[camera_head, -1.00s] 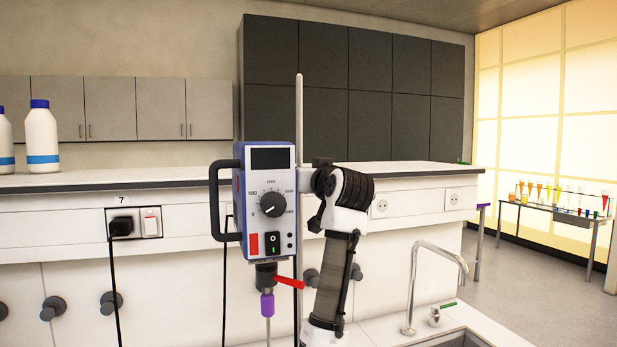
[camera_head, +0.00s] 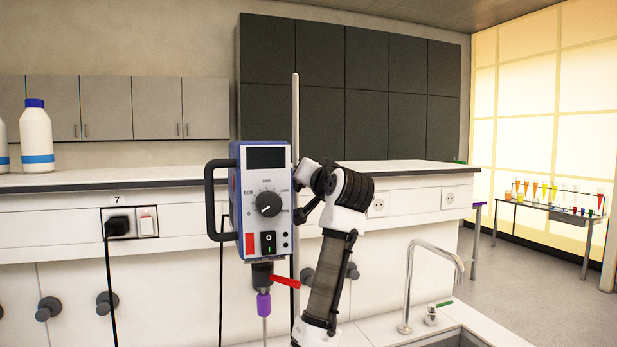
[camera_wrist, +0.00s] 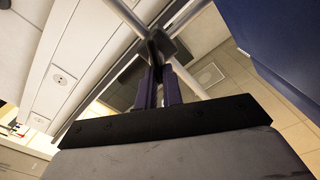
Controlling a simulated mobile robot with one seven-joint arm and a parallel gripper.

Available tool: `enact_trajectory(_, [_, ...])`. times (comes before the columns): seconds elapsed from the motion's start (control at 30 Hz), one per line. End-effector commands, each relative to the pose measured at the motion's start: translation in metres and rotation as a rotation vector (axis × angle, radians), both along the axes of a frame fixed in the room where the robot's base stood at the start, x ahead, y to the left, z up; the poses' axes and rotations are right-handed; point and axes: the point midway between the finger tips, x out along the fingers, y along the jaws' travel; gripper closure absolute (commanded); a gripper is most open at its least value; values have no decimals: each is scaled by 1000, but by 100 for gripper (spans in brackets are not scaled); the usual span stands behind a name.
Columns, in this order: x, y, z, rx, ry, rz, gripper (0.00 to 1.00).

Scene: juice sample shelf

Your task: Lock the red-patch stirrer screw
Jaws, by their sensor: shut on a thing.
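The stirrer (camera_head: 267,210) is a blue box with a dial and a switch. It carries a red patch (camera_head: 249,244) on its front, lower left. It hangs on an upright metal rod (camera_head: 295,110) behind it. In the wrist view, my gripper (camera_wrist: 160,80) has its dark fingers together on a dark screw piece (camera_wrist: 160,44) at the clamp where metal rods cross. In the head view, my gripper (camera_head: 306,172) is just right of the stirrer's upper edge, by the rod. The screw is mostly hidden there behind the stirrer and my wrist.
A red lever (camera_head: 284,281) sticks out below the stirrer, above a purple chuck (camera_head: 263,304). A sink tap (camera_head: 410,285) stands to the right of my arm. White bottles (camera_head: 37,138) stand on the shelf at left. A black cable (camera_head: 110,270) hangs from the wall socket.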

Motion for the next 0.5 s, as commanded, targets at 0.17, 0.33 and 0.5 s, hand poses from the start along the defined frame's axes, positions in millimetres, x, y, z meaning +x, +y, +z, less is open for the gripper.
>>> enact_trajectory(0.17, [1,4,-2,-2,6,7,100])
enact_trajectory(0.33, [1,4,-2,-2,4,7,87])
enact_trajectory(0.5, [1,3,-1,-2,3,6,65])
